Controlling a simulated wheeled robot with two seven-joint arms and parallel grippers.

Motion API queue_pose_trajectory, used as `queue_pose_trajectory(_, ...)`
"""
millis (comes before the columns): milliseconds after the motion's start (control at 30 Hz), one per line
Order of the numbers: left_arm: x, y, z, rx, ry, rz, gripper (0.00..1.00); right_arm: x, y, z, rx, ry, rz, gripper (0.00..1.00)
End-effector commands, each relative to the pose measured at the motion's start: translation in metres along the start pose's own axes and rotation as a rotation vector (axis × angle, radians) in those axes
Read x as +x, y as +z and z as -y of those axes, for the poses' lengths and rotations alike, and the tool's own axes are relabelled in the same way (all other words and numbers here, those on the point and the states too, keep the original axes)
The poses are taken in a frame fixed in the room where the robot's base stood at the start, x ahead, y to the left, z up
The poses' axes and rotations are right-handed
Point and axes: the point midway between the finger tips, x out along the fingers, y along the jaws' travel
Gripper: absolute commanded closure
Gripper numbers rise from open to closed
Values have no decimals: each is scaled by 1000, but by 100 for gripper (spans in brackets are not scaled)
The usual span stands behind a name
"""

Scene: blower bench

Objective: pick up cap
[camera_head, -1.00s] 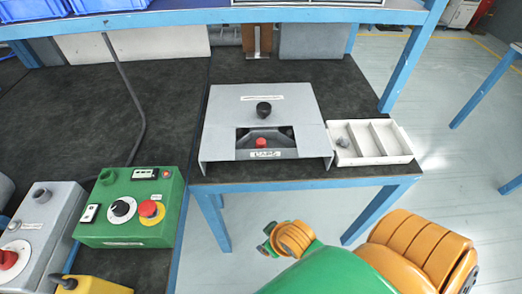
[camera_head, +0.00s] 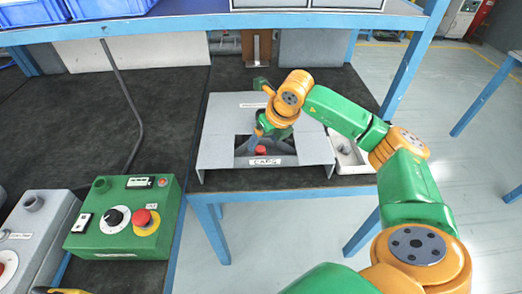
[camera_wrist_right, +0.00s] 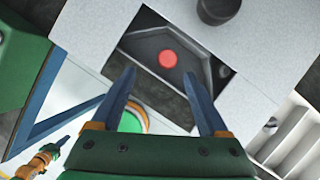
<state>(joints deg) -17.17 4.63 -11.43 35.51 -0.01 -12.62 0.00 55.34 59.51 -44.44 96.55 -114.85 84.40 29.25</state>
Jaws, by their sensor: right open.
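A small round red cap (camera_head: 262,150) sits in the recess of a grey sheet-metal housing (camera_head: 220,150) labelled "CAPS" at its front. In the right wrist view the red cap (camera_wrist_right: 168,58) lies on a dark floor inside the opening, just beyond the fingertips. My right gripper (camera_wrist_right: 159,76) is open and empty, its two blue fingers spread with the cap between their lines but apart from it. In the head view the right gripper (camera_head: 262,128) is over the housing's opening, partly hidden by its own wrist.
A black knob (camera_wrist_right: 218,8) stands on the housing's top. A white divided tray (camera_head: 350,158) is right of the housing, partly behind my arm. A green control box (camera_head: 125,240) with a red button is at the left. A blue shelf beam (camera_head: 200,18) crosses overhead.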

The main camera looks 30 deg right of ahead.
Motion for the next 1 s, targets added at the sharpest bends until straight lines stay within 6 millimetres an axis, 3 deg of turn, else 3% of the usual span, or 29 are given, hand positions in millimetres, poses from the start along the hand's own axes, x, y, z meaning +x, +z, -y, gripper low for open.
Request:
queue_pose_trajectory(100,-3,0,0,0,0,0,100,2,0,17,18,-62,-16,22)
queue_pose_trajectory(433,-16,-1,0,0,0,0,100,61,4,14,14,-55,-17,22)
queue_pose_trajectory(667,-16,-1,0,0,1,0,100,68,4,14,12,-55,-14,22)
queue_pose_trajectory(700,-16,-1,0,0,1,0,100,67,4,14,12,-55,-14,25)
queue_pose_trajectory(900,-16,-1,0,0,1,0,100,67,4,14,12,-54,-14,79)
queue_pose_trajectory(1000,-16,-2,0,0,1,0,100,67,4,14,12,-54,-14,100)
